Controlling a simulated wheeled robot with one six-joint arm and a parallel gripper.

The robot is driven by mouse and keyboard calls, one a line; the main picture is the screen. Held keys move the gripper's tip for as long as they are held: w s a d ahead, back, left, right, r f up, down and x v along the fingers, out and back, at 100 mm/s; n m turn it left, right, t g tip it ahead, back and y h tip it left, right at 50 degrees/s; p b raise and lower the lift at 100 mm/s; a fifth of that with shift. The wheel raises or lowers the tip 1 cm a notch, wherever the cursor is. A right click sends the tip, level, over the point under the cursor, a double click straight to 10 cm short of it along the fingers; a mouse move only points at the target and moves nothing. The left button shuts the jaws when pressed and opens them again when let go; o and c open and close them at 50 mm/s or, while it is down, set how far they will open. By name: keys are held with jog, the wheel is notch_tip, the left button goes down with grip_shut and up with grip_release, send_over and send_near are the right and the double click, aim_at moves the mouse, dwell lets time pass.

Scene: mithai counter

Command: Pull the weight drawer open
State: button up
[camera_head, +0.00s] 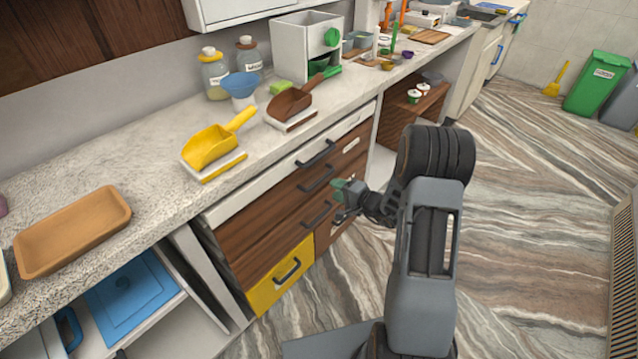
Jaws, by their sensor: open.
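A stack of drawers is under the counter. The top white drawer (270,185) has a dark bar handle (316,154). Below it are brown wood drawers (255,228) with dark handles, and a yellow drawer (262,294) with its own handle (288,271) at the bottom. All look shut. I cannot tell from any readable label which one is the weight drawer. My gripper (341,201) is open and empty, in front of the brown drawers, just right of the lower brown drawer's handle (318,214). It hides part of the fronts behind it.
The counter (150,170) holds a yellow scoop (212,146), a brown scoop (292,101), a brown tray (75,232) and jars. An open shelf with a blue lid (130,292) is at lower left. The floor right of my arm is clear up to a green bin (597,85).

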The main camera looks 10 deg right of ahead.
aim_at(320, 182)
jog(key=x, duration=0.8)
jog(key=shift+w+a, duration=0.1)
jog(key=shift+w, duration=0.1)
jog(key=shift+c, duration=0.4)
grip_shut()
